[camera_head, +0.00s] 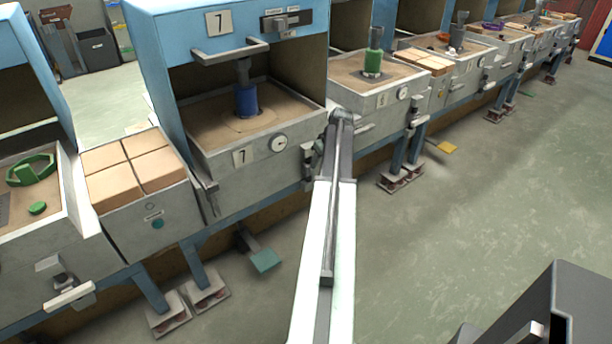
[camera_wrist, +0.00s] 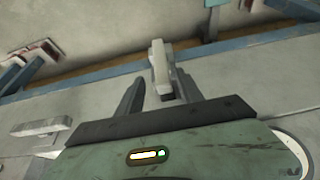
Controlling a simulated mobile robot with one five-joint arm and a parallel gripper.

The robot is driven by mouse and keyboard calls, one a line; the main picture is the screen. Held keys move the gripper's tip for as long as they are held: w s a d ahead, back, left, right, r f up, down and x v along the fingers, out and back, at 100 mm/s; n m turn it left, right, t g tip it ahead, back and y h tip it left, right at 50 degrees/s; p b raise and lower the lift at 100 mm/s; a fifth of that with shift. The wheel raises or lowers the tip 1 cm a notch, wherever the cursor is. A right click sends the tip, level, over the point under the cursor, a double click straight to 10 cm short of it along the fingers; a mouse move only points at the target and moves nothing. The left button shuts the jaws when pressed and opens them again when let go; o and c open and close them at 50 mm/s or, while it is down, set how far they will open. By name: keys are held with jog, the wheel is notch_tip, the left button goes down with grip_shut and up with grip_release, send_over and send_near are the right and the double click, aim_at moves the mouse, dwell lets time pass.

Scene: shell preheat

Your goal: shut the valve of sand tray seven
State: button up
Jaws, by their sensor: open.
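Sand tray seven (camera_head: 205,148) is a grey box under a blue hood with a "7" plate on its front. Its valve (camera_head: 307,162) sits at the right end of that front, partly hidden by my arm in the head view. In the wrist view the pale valve lever (camera_wrist: 160,65) points along the picture's vertical. My gripper (camera_wrist: 161,80) is open, with one dark finger on each side of the lever. I cannot tell whether either finger touches it. In the head view my gripper (camera_head: 322,140) is small beside the valve.
A round gauge (camera_head: 278,144) is on the same front. A block-filled box (camera_head: 150,215) stands to the left, and tray six (camera_head: 380,95) to the right. A teal pedal (camera_head: 265,260) juts out below. The floor at right is largely clear.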

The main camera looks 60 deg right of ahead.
aim_at(314, 171)
jog(key=shift+w+f, duration=0.1)
jog(key=b+x, duration=0.7)
jog(key=x, duration=0.1)
jog(key=shift+a, duration=0.15)
jog(key=shift+w, duration=0.1)
grip_shut()
dwell(1.1)
